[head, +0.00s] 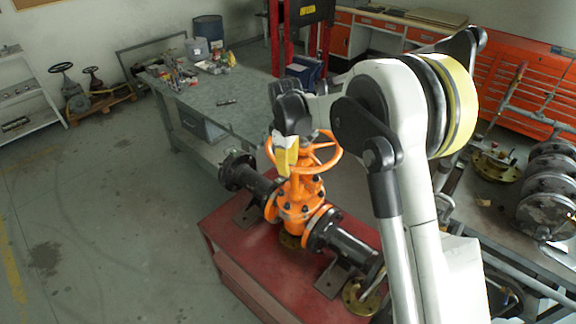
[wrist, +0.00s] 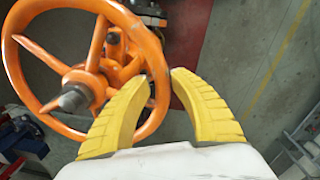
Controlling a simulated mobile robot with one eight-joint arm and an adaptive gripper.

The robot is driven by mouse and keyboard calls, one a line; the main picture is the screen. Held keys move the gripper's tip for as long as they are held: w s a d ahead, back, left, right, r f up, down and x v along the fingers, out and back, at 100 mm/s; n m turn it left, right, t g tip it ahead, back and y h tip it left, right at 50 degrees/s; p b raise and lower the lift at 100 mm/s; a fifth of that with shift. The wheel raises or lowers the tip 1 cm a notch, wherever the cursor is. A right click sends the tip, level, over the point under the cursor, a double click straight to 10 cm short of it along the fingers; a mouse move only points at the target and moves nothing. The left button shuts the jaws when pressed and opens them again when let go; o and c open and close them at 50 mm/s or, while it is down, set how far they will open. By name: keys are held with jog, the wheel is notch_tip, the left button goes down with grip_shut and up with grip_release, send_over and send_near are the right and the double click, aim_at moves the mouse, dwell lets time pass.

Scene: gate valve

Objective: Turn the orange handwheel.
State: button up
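The orange handwheel (head: 338,157) sits on top of the orange gate valve (head: 297,200), which is mounted between black flanged pipes on a red stand. In the wrist view the handwheel (wrist: 13,72) fills the left side, with its spokes and grey stem end (wrist: 75,97) showing. My gripper (wrist: 165,78) has two yellow fingers, spread with a gap between their tips. The left finger overlaps the rim in the picture, and part of the rim shows in the gap. I cannot tell whether either finger touches it. In the head view my gripper (head: 283,158) is at the wheel's left side.
The red stand (head: 240,240) holds the valve. A grey workbench (head: 195,95) with small items stands behind it. Another bench with flanges and black machinery (head: 550,195) is at the right. Open floor (head: 110,220) lies to the left.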

grip_shut()
jog(key=shift+s+d, duration=0.1)
jog(key=shift+d, duration=0.05)
